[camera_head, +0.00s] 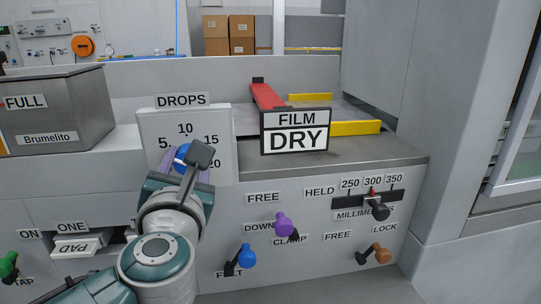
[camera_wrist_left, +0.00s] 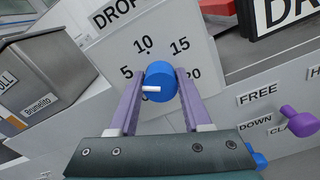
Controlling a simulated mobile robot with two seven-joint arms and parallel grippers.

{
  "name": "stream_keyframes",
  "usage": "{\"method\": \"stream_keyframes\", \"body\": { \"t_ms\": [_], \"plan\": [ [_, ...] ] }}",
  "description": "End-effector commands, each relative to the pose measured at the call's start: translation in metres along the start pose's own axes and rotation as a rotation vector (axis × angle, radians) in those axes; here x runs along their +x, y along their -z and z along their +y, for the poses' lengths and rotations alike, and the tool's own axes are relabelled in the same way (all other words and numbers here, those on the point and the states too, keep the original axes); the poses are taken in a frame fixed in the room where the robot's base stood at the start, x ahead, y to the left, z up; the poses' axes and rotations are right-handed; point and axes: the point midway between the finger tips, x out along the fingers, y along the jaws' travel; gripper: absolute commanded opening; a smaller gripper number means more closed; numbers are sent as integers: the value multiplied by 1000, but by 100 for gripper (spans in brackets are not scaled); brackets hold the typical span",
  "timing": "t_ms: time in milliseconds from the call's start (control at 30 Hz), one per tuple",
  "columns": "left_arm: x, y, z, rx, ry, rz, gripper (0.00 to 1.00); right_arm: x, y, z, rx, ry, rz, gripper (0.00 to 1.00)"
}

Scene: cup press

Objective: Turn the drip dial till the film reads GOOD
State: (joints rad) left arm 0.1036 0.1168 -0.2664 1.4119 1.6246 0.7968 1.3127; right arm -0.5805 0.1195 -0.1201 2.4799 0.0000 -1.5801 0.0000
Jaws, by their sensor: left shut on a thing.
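The drip dial is a blue round knob (camera_head: 181,155) on a white panel marked DROPS, with 5, 10, 15 and 20 around it. In the left wrist view the blue knob (camera_wrist_left: 162,82) sits between the two purple fingers of my left gripper (camera_wrist_left: 160,85), which is shut on it. Its white pointer (camera_wrist_left: 150,88) points left, a little below the 5 in that tilted view. In the head view my left gripper (camera_head: 188,162) partly hides the dial. The film sign (camera_head: 295,131) reads DRY. My right gripper is not in view.
A grey bin (camera_head: 60,110) marked FULL and Brumelito stands left of the panel. A purple knob (camera_head: 282,222), a blue knob (camera_head: 246,256), an orange lever (camera_head: 377,253) and a black slider (camera_head: 378,208) stick out of the front face to the right.

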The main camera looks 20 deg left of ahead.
Motion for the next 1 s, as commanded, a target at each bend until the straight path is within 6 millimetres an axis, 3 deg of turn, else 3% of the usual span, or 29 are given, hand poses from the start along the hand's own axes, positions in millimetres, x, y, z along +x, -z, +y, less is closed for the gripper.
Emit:
{"method": "stream_keyframes", "body": {
  "t_ms": [367, 1000],
  "plan": [
    [0, -1, 0, 168, 0, 2, 0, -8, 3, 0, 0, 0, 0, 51],
    [0, 0, -2, 751, 1, 3, 0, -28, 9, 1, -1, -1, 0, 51]
  ]
}}
